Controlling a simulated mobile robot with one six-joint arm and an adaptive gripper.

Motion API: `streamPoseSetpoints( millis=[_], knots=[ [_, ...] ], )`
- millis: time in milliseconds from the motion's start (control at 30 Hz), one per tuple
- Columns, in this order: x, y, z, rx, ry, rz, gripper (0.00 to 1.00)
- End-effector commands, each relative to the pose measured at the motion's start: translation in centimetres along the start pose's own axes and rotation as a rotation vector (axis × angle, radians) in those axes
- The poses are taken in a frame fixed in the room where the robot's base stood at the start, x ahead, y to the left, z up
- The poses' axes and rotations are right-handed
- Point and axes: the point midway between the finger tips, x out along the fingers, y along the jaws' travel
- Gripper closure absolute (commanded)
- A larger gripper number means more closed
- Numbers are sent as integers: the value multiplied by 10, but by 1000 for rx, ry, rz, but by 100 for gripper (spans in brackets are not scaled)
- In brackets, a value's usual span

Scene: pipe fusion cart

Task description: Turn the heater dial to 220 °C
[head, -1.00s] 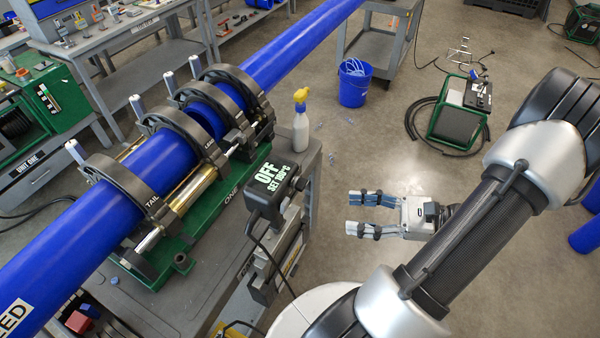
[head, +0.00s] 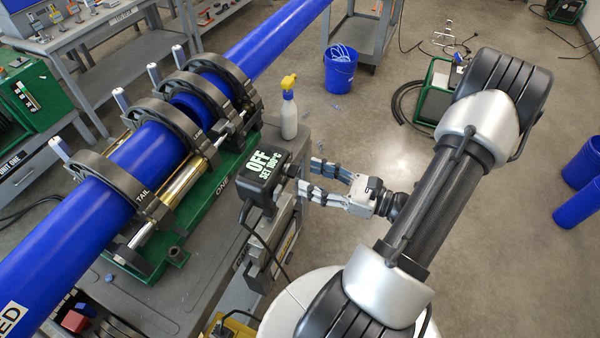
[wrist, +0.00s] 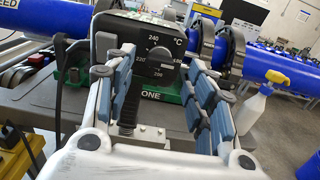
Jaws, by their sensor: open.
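The heater's black control box (head: 267,172) stands at the cart's right edge. Its top display reads OFF, SET 180°C. In the wrist view the box face (wrist: 135,40) shows the round black dial (wrist: 163,66) with a printed scale including 200 and 240 and a °C mark. My gripper (head: 318,179) is open, with its blue-padded fingers pointing at the dial side of the box. In the wrist view the fingers (wrist: 158,85) stand either side of the dial, with nothing held. Whether a finger touches the box cannot be told.
A spray bottle (head: 288,112) stands on the cart behind the box. The green fusion machine (head: 215,192) with clamps holding blue pipe (head: 150,155) lies to the left. A cable hangs below the box.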

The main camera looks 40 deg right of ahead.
Motion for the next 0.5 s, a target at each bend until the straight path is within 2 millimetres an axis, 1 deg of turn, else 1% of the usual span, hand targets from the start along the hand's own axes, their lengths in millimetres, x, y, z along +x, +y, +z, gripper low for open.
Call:
streamPoseSetpoints(
  millis=[33,200,333,500],
  knots=[
    [10,2,0,1,0,6,50],
    [32,1,0,1,0,4,50],
    [40,0,0,0,0,1,50],
    [42,0,0,0,0,1,50]
  ],
)
